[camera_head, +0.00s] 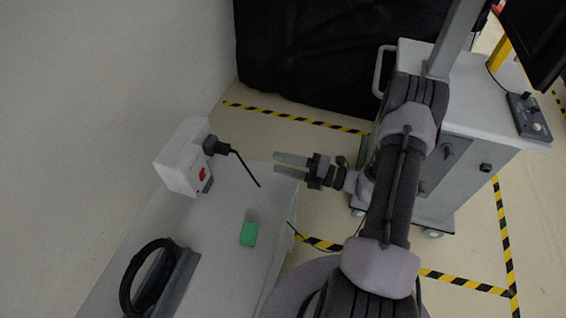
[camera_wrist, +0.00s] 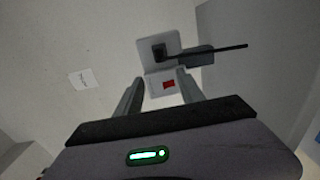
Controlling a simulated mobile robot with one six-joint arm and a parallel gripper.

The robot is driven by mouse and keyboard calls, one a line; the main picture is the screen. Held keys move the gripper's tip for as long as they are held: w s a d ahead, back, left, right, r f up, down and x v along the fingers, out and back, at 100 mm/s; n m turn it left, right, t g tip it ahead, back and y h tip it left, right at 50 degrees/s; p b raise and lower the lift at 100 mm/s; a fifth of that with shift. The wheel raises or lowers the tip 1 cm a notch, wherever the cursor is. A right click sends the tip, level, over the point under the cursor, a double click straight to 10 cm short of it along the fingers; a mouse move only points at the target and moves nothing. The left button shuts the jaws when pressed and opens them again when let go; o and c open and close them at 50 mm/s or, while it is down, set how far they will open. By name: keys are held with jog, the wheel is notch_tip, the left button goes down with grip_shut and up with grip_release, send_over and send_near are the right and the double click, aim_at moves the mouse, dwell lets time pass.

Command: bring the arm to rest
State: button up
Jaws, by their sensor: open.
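My gripper (camera_head: 291,164) is open, with its two fingers apart and nothing between them. In the head view it hangs at the edge of the grey surface, to the right of a white socket box. My arm reaches up from the bottom right and bends at the wrist. In the wrist view the gripper's fingers (camera_wrist: 165,98) point toward the white box (camera_wrist: 165,62), which stands some way beyond them. The box (camera_head: 178,167) has a red switch (camera_head: 202,174) and a black plug (camera_head: 213,146) in it. A short black cable sticks out from the plug.
A green block (camera_head: 249,234) lies on the grey surface (camera_head: 235,275). A coiled black cable on a holder (camera_head: 150,280) is at the lower left. A grey-white cart (camera_head: 458,160) stands right behind my arm. Black cloth (camera_head: 310,60) covers something at the back. Striped tape marks the floor.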

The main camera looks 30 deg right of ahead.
jog(key=s+a+r+n+g+b, duration=0.25)
jog(key=a+r+n+g, duration=0.25)
jog(key=a+n, duration=0.3)
jog(key=s+a+r+n+g+b, duration=0.1)
jog(key=s+a+r+n+g, duration=0.4)
jog(key=n, duration=0.6)
jog(key=s+r+n+t+h+b, duration=0.1)
jog(key=s+n+h, duration=0.4)
jog(key=n, duration=0.6)
jog(key=s+a+r+n+t+h+b, duration=0.1)
jog(key=s+r+n+h+b, duration=0.3)
jog(key=n, duration=0.6)
jog(key=s+r+t+h, duration=0.1)
jog(key=s, duration=0.1)
jog(key=shift+s+n+h, duration=0.3)
jog(key=shift+n+h, duration=0.1)
jog(key=shift+c, duration=0.3)
